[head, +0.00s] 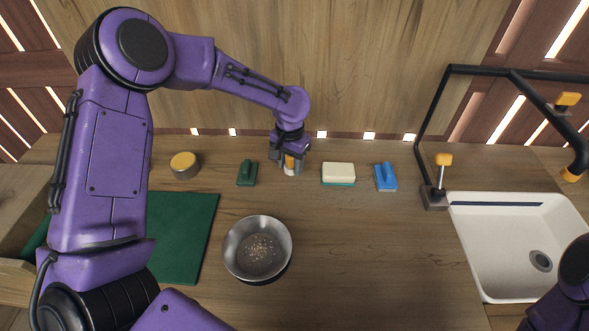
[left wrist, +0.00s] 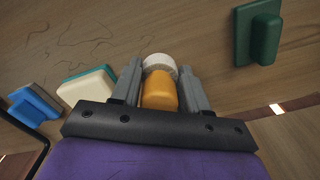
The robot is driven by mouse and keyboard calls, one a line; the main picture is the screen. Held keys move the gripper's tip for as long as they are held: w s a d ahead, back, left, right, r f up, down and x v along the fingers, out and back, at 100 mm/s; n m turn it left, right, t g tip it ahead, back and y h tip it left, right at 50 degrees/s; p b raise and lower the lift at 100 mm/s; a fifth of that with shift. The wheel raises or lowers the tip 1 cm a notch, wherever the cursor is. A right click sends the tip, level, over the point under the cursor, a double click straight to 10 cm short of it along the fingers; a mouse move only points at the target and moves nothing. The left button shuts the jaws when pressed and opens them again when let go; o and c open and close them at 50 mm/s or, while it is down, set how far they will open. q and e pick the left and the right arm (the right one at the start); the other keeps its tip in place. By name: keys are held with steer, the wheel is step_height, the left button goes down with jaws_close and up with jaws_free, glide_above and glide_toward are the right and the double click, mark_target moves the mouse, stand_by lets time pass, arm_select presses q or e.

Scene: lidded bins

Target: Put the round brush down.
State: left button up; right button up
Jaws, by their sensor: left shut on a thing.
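The round brush has an orange handle (left wrist: 160,92) and a pale round bristle end (left wrist: 160,64). In the head view the brush (head: 291,168) is at the back of the wooden counter, between a green scrubber and a cream sponge. My left gripper (head: 288,157) is shut on its handle, with one finger on each side; the gripper (left wrist: 160,85) also shows in the left wrist view. The brush is about upright with its bristle end down, at or just above the counter; I cannot tell whether it touches. My right gripper is out of view.
The green scrubber (head: 247,174) is left of the brush; the cream-and-teal sponge (head: 338,172) and blue brush (head: 385,177) are right. A yellow-topped round tin (head: 185,165), green mat (head: 184,235), metal bowl (head: 257,232) with specks, and sink (head: 500,285) surround clear counter.

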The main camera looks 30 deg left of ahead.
mark_target(294, 179)
arm_select(q)
steer(key=shift+w+f, duration=0.25)
steer(key=shift+f, duration=0.55)
steer(key=shift+w+f, duration=0.3)
steer(key=shift+f, duration=0.5)
steer(key=shift+w+f, duration=0.25)
steer(key=shift+f, duration=0.55)
steer(key=o, duration=0.9)
steer(key=shift+d+f, duration=0.1)
steer(key=shift+f, duration=0.1)
steer(key=shift+o, duration=0.2)
step_height(294, 179, up, 12)
steer(key=shift+r, duration=0.25)
